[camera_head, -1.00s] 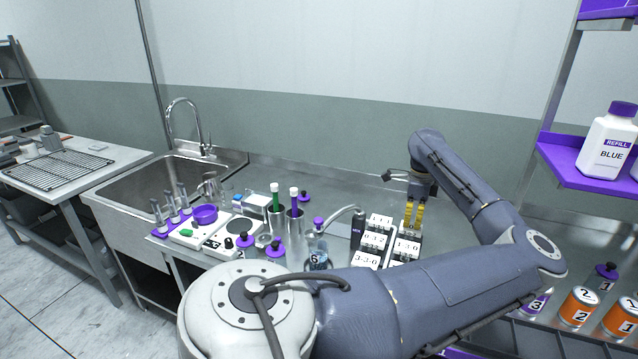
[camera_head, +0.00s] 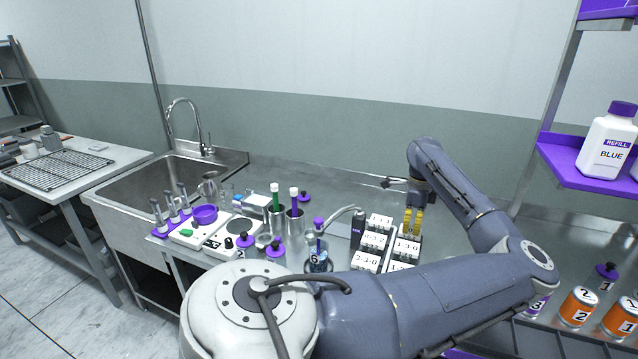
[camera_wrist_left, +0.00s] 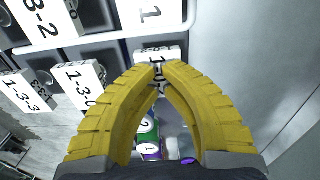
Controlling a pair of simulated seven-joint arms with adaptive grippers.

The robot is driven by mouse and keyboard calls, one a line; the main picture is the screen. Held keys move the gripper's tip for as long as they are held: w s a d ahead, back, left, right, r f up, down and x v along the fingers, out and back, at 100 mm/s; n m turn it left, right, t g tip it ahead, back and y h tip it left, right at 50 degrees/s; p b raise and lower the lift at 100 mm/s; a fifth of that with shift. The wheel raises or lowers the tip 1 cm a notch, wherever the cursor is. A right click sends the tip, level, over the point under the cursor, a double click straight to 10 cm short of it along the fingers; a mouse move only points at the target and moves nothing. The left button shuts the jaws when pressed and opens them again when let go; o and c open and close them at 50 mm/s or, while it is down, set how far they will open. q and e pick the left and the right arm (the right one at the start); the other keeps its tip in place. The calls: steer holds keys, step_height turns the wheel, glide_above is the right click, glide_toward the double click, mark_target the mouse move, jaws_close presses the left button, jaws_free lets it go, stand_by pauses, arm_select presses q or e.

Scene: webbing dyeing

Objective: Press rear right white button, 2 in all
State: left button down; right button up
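White label-faced blocks stand in two columns on dark units on the steel counter. The left column's rear block (camera_head: 380,222) and a right-column block (camera_head: 407,249) show in the head view. My left gripper (camera_head: 412,232) has yellow fingers pointing down over the rear of the right column, hiding what is directly behind them. In the left wrist view the fingertips (camera_wrist_left: 159,74) meet, with nothing visible between them. They overlap a white block (camera_wrist_left: 156,54) and cover part of its label; whether they touch it I cannot tell. My right gripper is out of view.
A dark upright device (camera_head: 357,229) and a glass vessel (camera_head: 318,259) stand left of the blocks. Orange cans (camera_head: 579,307) stand at right, below a purple shelf (camera_head: 570,163) with a white bottle. The counter behind the blocks is mostly clear.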

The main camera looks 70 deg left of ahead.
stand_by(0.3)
arm_select(q)
steer(key=shift+r, duration=2.3)
steer(key=shift+r, duration=3)
